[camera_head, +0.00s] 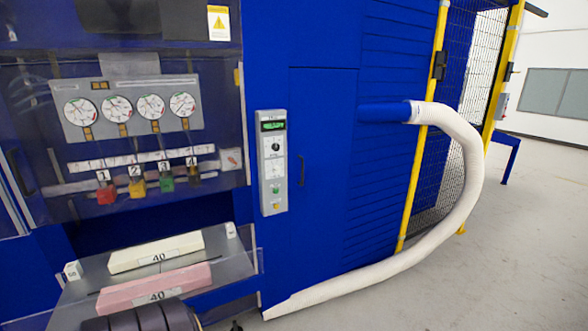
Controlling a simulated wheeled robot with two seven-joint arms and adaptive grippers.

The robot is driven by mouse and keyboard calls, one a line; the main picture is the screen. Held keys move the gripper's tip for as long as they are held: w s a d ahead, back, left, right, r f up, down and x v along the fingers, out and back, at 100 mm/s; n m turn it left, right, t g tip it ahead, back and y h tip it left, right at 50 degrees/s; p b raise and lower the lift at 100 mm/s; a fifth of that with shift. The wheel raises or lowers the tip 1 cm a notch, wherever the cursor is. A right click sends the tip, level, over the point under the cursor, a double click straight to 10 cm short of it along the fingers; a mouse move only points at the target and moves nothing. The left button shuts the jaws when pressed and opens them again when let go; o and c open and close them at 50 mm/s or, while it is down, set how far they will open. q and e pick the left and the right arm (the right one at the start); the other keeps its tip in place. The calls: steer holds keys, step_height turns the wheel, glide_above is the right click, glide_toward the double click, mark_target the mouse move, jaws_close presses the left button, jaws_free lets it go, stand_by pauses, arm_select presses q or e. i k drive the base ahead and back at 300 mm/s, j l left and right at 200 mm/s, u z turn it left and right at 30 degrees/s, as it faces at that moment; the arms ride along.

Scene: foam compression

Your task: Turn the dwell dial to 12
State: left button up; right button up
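A narrow grey control panel (283,203) is fixed upright on the front of the blue machine. Near its top is a display (273,126) with green characters, too small to read. Below it is a small dark round knob (275,146) on a white plate. Under that is a second white plate with a dial (275,169), its marks too small to read. I cannot tell which of the two is the dwell dial or where either points. A green button (276,190) and a yellow button (276,206) sit below.
Left of the panel is a clear-fronted bay with several round gauges (81,111) and numbered coloured tags. A shelf below holds a cream block (156,252) and a pink block (154,284), both marked 40. A white hose (470,170) curves down to the floor at right.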

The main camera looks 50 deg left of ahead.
mark_target(277, 169)
steer(key=i+u, duration=0.1)
steer(key=i, duration=0.7)
steer(key=i+l+u, duration=0.1)
steer(key=i+u, duration=0.25)
steer(key=i+l+u, duration=0.45)
steer(key=i+u, duration=0.15)
steer(key=u, duration=0.15)
steer(key=i+l+u, duration=0.25)
steer(key=u, duration=0.2)
steer(key=i+l+u, duration=0.15)
steer(key=l+u, duration=0.15)
steer(key=i+l+u, duration=0.1)
steer(key=l+u, duration=0.55)
steer(key=l, duration=0.25)
steer(key=i+l+u, duration=0.15)
steer(key=l, duration=0.15)
